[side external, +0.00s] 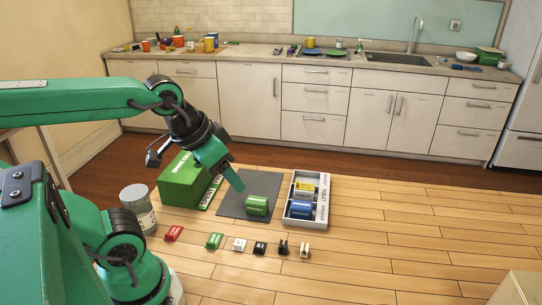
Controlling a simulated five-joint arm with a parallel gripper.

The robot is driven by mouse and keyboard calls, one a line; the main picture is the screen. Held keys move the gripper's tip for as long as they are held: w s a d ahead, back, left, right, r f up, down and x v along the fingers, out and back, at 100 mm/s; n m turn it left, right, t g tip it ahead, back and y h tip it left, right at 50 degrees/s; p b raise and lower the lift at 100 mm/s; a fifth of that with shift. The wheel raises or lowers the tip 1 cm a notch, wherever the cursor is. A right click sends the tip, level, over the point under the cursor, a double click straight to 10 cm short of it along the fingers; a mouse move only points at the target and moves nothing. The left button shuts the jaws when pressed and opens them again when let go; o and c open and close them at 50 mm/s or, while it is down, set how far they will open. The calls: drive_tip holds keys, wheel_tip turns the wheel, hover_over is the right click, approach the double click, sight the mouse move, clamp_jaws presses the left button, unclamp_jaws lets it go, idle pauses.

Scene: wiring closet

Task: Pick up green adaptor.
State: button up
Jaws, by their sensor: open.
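A small green block with pale marking (215,240), which looks like the green adaptor, lies on the wooden floor in a row of small pieces, between a red and a white one. A larger green rounded piece (257,206) lies on the dark grey mat (234,208). My gripper (236,183) hangs above the mat, up and left of the rounded piece, pointing down to the right. It is open and holds nothing that I can see. It appears apart from both green pieces. Its far finger is hard to make out.
The row also has a red block (173,233), a white one (239,244), black ones (260,247) and a beige one (304,250). A green box (185,184), a jar (139,208) and a tray (322,205) holding blue, grey and yellow pieces stand near. Floor at right is clear.

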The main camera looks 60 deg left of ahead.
drive_tip(key=shift+o, duration=0.3)
drive_tip(key=shift+w, duration=0.1)
drive_tip(key=m+g, duration=0.6)
drive_tip(key=m, duration=0.3)
hover_over(257, 200)
wheel_tip(257, 200, down, 15)
drive_tip(key=shift+f, duration=0.2)
drive_tip(key=shift+w+a+f, duration=0.1)
drive_tip(key=shift+a+f, duration=0.1)
drive_tip(key=shift+d+f, duration=0.1)
drive_tip(key=shift+f, duration=3.85)
drive_tip(key=shift+c, duration=0.2)
drive_tip(key=c, duration=1.1)
